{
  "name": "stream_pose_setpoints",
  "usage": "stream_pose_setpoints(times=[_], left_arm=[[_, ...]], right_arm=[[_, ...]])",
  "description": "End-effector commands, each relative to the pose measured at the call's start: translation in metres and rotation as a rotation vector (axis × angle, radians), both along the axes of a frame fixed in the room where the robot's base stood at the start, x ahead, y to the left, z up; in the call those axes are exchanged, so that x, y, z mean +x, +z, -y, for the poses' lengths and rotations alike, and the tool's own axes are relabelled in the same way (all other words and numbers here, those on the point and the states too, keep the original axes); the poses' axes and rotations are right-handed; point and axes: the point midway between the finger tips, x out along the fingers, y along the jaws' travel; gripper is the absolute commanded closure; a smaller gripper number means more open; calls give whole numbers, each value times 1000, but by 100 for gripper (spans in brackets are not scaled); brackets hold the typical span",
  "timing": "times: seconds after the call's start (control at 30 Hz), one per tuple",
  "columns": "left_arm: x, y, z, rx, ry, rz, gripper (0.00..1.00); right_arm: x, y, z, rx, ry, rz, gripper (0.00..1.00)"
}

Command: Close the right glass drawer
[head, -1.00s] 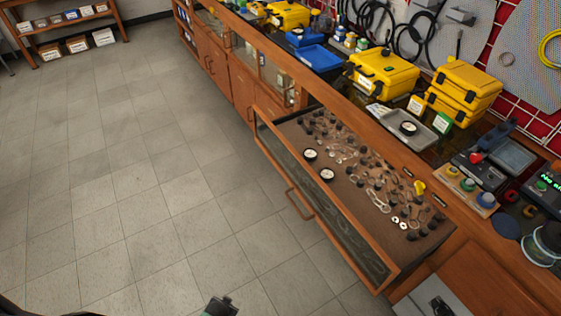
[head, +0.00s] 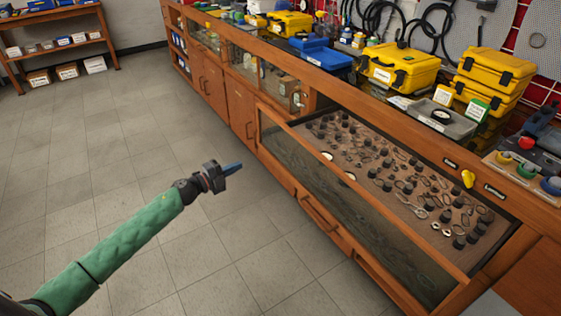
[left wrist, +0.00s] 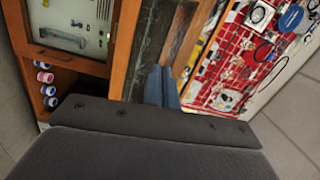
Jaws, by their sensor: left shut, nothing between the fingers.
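The right glass drawer (head: 345,205) stands pulled out of the long wooden counter in the head view. It has a glass front in a wooden frame and holds small fittings, rings and gauges on a brown liner. A wooden bar handle (head: 320,213) is on its front side. My left gripper (head: 232,168) is shut and empty, in the air to the left of the drawer front and apart from it. In the left wrist view its blue fingers (left wrist: 162,87) are together. My right gripper is not in view.
The counter top carries a yellow case (head: 392,69), a blue bin (head: 319,53) and a grey tray (head: 441,119). The tiled floor (head: 110,170) left of the counter is clear. A shelf (head: 62,42) stands at the far left.

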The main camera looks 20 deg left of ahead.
Motion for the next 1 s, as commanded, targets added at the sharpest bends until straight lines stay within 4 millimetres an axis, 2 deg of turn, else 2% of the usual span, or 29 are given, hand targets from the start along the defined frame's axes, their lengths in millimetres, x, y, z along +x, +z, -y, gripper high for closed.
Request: stream_pose_setpoints(times=[0.03, 0.2, 0.37, 1.0], left_arm=[[1, 2, 1, 34, -31, 21, 100], [1, 16, 4, 87, -83, 51, 100], [8, 19, 9, 90, -87, 52, 100], [81, 19, 66, 88, -84, 51, 100]], right_arm=[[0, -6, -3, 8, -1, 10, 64], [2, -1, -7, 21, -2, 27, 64], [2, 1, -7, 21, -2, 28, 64], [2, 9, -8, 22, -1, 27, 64]])
